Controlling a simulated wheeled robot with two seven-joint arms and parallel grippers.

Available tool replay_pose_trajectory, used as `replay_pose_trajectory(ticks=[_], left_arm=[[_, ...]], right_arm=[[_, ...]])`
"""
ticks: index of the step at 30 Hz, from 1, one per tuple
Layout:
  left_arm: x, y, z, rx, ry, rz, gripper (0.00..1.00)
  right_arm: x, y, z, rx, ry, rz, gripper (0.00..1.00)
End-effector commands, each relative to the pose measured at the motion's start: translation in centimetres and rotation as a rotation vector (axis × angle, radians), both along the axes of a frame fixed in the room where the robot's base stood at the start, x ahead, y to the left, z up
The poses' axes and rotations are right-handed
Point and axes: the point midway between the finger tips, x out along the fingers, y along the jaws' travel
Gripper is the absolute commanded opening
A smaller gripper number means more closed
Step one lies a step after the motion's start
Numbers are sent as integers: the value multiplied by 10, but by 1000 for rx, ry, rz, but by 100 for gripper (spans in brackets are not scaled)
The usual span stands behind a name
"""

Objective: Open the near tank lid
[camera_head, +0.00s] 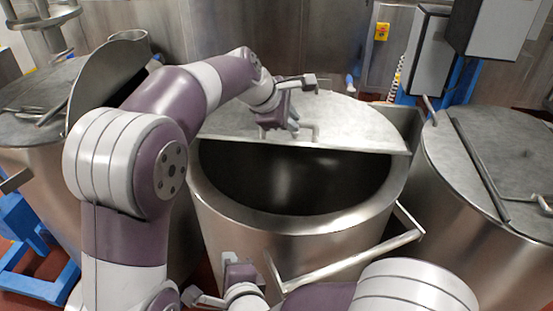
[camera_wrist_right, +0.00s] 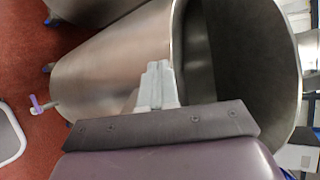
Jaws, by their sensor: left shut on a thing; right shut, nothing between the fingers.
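The near tank (camera_head: 240,235) is a round steel vessel in the middle of the head view. The front part of its dark mouth is uncovered. A grey metal lid (camera_head: 350,122) lies over the back part, its straight edge towards me. My left gripper (camera_head: 292,126) is shut on the lid handle (camera_head: 314,130) near that edge; the fingers partly hide the handle. My right gripper (camera_head: 229,258) is shut and empty, low in front of the tank wall. In the right wrist view its fingertips (camera_wrist_right: 158,68) show together before the tank's steel side (camera_wrist_right: 105,75).
A bent rail (camera_head: 350,262) sticks out from the tank's front right. Other lidded steel tanks stand close on the left (camera_head: 40,165) and right (camera_head: 470,200). A grey control box (camera_head: 428,55) on a blue frame stands behind.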

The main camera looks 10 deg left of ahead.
Motion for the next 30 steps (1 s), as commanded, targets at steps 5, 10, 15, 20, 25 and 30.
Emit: replay_pose_trajectory(ticks=[5,10,15,20,25,30], left_arm=[[0,1,-4,4,6,1,0],[0,1,-5,4,7,1,0],[0,1,-5,4,8,0,0],[0,1,-6,4,9,1,0],[0,1,-6,4,9,1,0],[0,1,-6,4,9,1,0]], right_arm=[[31,-38,50,738,-89,-470,0],[37,-68,90,1221,-174,-609,0],[39,-72,98,1376,-162,-608,0],[61,-72,100,1385,-160,-612,0],[98,-72,105,1383,-159,-613,0],[134,-72,109,1382,-159,-612,0]])
